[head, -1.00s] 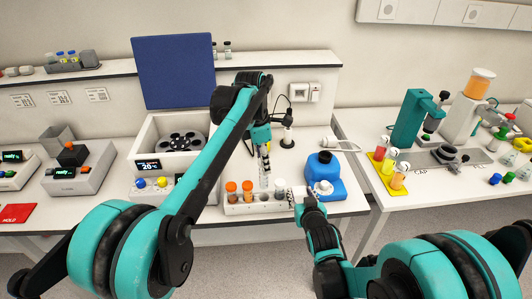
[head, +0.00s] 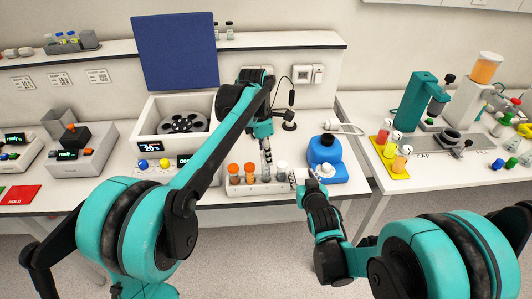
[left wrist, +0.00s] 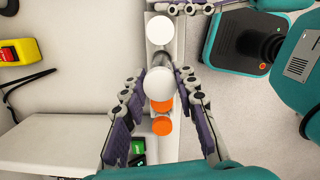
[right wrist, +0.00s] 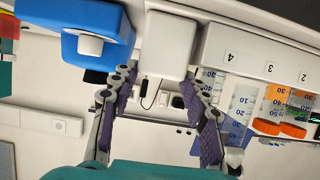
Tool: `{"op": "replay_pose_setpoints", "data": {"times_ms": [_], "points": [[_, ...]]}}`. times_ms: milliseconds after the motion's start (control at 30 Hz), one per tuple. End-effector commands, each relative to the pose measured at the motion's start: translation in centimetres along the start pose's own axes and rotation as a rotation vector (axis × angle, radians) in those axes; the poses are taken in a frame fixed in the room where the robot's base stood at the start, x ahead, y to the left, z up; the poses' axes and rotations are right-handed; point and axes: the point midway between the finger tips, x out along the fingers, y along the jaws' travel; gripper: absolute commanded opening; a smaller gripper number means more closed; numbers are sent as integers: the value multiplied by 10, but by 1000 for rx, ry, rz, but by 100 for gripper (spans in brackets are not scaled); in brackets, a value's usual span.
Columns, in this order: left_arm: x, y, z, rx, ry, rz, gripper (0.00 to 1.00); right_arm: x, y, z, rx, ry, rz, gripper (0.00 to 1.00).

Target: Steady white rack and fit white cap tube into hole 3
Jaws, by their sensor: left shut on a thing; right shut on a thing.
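The white rack (head: 240,189) stands at the bench front; its number labels show in the right wrist view (right wrist: 270,48). Two orange-cap tubes (head: 234,174) are at its left, and one white-cap tube (head: 281,170) is at its right, by label 4. My left gripper (head: 266,148) is shut on another white-cap tube (left wrist: 160,84), upright between the orange caps and the other white cap (left wrist: 159,29). Its lower part (right wrist: 242,103) lines up with label 3; how deep it sits is unclear. My right gripper (head: 300,176) is shut on the rack's right end (right wrist: 170,45).
A blue bottle-like device (head: 326,160) stands just right of the rack. A centrifuge box (head: 180,120) is behind left, with a display panel (head: 150,147) in front. A yellow tray of tubes (head: 390,165) is on the right bench.

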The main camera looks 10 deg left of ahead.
Motion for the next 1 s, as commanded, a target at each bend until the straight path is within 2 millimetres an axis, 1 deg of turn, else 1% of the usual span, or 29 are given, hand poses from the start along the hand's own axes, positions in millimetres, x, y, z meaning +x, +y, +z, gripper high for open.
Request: {"op": "replay_pose_setpoints", "data": {"times_ms": [1000], "points": [[21, 0, -3, 0, 0, 0, 0, 0, 0, 0, 0, 0, 0, 6]]}}
